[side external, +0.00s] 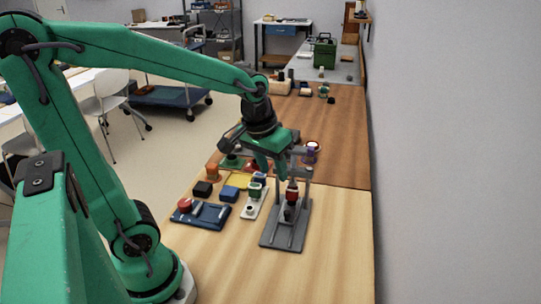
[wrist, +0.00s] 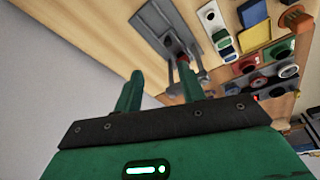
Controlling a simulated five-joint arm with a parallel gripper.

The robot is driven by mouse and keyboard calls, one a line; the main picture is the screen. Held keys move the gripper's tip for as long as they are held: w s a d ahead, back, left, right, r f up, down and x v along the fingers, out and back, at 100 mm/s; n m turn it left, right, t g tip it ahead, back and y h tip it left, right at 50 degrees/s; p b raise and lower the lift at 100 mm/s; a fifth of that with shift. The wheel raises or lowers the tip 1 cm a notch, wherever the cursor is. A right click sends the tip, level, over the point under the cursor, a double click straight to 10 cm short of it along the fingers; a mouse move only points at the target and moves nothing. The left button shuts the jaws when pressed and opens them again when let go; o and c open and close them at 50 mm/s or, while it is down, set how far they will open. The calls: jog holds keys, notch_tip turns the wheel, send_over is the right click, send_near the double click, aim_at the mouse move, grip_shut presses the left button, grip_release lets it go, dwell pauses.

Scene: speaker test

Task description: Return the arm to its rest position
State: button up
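My green arm reaches over the bench in the side external view. My gripper (side external: 275,172) hangs above the bench, close to the grey test fixture (side external: 284,236), with its fingers apart. In the wrist view my gripper (wrist: 160,85) shows two separated green fingers with nothing between them. The fixture's grey plate (wrist: 155,20) also shows there, beyond the fingertips. A red and black part (side external: 291,197) stands in the fixture, between its posts. The right finger partly hides the fixture's near end in the wrist view.
Left of the fixture lie a blue tray (side external: 208,216) with a red round part, a white holder (side external: 250,208), a black block (side external: 202,189) and an orange part (side external: 212,171). A purple and red part (side external: 312,150) stands behind. The bench's front right is clear, beside a grey wall (side external: 450,150).

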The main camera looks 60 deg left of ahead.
jog(key=s+d+r+m+t, duration=0.2)
jog(key=s+r+m, duration=0.1)
jog(key=s, duration=0.5)
jog(key=shift+s+d+r+m+t, duration=0.15)
jog(key=shift+s+r+m+t, duration=0.2)
jog(key=shift+r, duration=0.25)
